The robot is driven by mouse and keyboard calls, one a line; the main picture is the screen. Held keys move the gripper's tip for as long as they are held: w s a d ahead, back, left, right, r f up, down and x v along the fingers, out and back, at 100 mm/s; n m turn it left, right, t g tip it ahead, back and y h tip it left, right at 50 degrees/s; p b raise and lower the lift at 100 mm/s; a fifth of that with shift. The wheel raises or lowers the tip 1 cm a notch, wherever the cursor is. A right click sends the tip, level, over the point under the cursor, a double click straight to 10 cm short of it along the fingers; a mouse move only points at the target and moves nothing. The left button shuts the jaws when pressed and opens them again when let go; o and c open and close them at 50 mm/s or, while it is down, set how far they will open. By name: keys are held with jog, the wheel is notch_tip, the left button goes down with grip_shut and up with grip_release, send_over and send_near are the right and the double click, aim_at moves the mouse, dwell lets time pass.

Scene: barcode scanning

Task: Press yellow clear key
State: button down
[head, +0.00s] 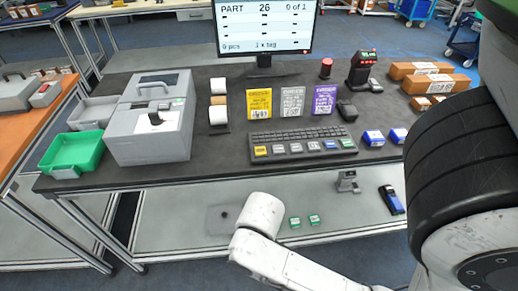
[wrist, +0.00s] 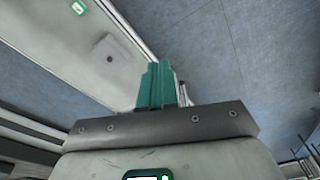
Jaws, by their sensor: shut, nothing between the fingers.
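The yellow key (head: 261,151) is at the front left corner of a dark keyboard (head: 300,136) on the table in the head view. Nothing covers it. In the wrist view my gripper (wrist: 157,85) shows as green fingers, shut together and empty. The keyboard is not in the wrist view. In the head view my white arm reaches in at the bottom, in front of the table, and my fingertips are not visible there. A monitor (head: 264,27) behind the keyboard reads "PART 26" and "0 of 1".
A grey printer (head: 150,125) and green tray (head: 75,153) stand left. Yellow, grey and purple cards stand behind the keyboard. Blue boxes (head: 373,138), a scanner (head: 362,70) and cardboard boxes (head: 440,83) are right. A lower shelf (head: 180,225) holds small items. Bare tabletop surrounds the keyboard's front.

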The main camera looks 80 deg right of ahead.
jog(key=w+d+r+t+p, duration=0.2)
jog(key=w+d+r+p, duration=0.1)
jog(key=w+d+r, duration=0.15)
notch_tip(320, 180, up, 17)
jog(key=n+t+h+p, duration=0.4)
jog(key=t+p, duration=0.1)
jog(key=p, duration=0.1)
send_over(263, 152)
jog(key=shift+f, duration=0.1)
jog(key=shift+f, duration=0.1)
notch_tip(263, 152, down, 8)
jog(key=b, duration=0.7)
jog(key=shift+a+r, duration=0.1)
jog(key=shift+r, duration=0.15)
jog(key=shift+f+b, duration=0.45)
jog(key=shift+f, duration=0.15)
jog(key=shift+f, duration=0.4)
